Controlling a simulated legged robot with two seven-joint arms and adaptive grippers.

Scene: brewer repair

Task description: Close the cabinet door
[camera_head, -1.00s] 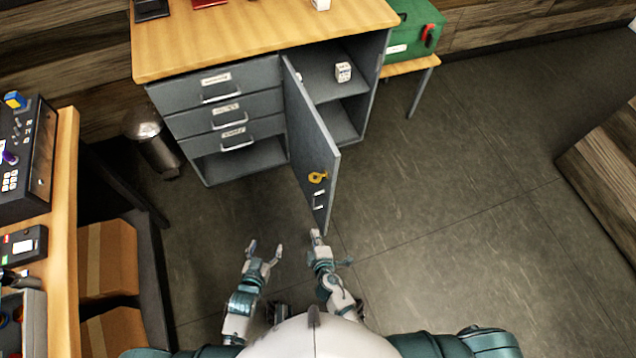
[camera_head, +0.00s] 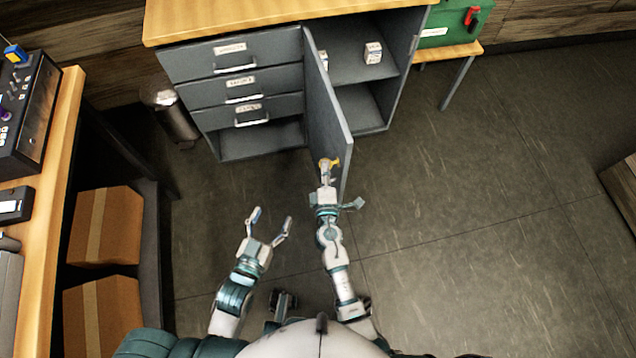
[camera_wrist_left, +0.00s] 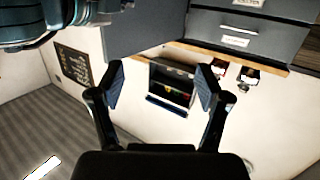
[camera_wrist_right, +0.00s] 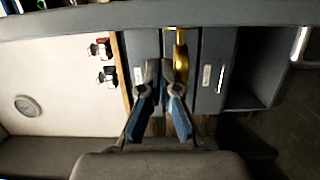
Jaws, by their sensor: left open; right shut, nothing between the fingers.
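The grey cabinet door (camera_head: 325,115) stands open, swung out toward me from the right compartment of the grey cabinet (camera_head: 225,142). A yellow handle or key (camera_head: 335,163) is on the door near its free edge; it also shows in the right wrist view (camera_wrist_right: 181,55). My right gripper (camera_head: 325,168) is shut and empty, at the door's free edge close to the yellow part. I cannot tell if it touches the door. My left gripper (camera_head: 268,220) is open and empty, left of the door above the floor. It also shows in the left wrist view (camera_wrist_left: 160,85).
Inside the compartment a white box (camera_head: 373,53) sits on the upper shelf. Three drawers (camera_head: 240,85) are to the left, above an open shelf. A bin (camera_head: 168,115) stands left of the cabinet. A wooden bench (camera_head: 50,165) is at the left. The floor right of the door is clear.

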